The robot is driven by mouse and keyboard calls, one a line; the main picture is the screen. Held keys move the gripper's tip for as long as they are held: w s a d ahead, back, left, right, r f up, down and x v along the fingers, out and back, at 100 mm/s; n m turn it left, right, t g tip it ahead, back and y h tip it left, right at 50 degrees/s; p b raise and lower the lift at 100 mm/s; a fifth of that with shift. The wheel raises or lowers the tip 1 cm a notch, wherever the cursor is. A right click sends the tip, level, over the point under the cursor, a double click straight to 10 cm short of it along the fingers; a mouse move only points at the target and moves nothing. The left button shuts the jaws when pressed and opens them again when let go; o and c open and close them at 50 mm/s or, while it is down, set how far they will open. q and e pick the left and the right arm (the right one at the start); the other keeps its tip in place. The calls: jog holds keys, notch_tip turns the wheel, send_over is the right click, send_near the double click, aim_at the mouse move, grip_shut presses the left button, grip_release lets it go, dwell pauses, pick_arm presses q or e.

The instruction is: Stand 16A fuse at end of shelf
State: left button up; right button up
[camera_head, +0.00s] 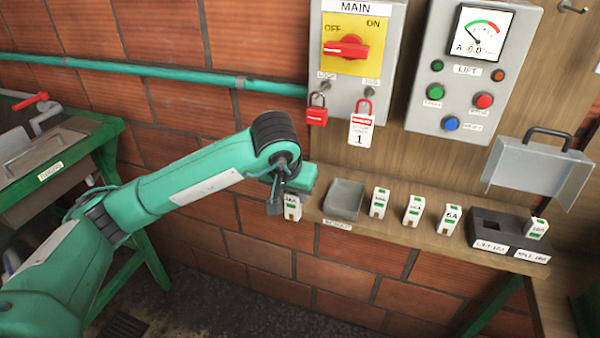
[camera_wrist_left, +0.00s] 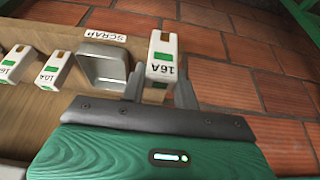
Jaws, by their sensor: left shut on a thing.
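The 16A fuse (camera_wrist_left: 163,55) is a white block with a green mark, a brown top patch and a 16A label. It sits between the fingers of my left gripper (camera_wrist_left: 160,90), which is shut on it. In the head view the left gripper (camera_head: 284,196) is at the left end of the wooden shelf (camera_head: 400,233), and the fuse (camera_head: 293,209) shows partly below it, looking roughly upright. The gripper hides much of it there. I cannot tell whether its base touches the shelf. My right gripper is not in view.
Right of the gripper stand a grey scrap tray (camera_head: 345,198), several loose fuses (camera_head: 413,211), and a dark holder (camera_head: 490,229) with one fuse (camera_head: 537,228). A red padlock (camera_head: 316,110) and tag (camera_head: 361,130) hang above. Brick wall lies behind.

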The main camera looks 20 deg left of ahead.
pick_arm(q)
jog(key=w+p, duration=0.1)
jog(key=w, duration=0.5)
jog(key=shift+w+d+r+p, duration=0.1)
jog(key=shift+w+d+p, duration=0.1)
jog(key=shift+p, duration=0.15)
jog(key=shift+p+x, duration=0.3)
jog(key=shift+x, duration=0.45)
jog(key=shift+f, duration=0.2)
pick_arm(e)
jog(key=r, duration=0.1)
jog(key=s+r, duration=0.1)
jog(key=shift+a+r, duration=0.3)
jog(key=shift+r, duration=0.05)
pick_arm(q)
jog(key=shift+w+f, duration=0.1)
jog(key=shift+f, duration=0.1)
jog(key=o, duration=1)
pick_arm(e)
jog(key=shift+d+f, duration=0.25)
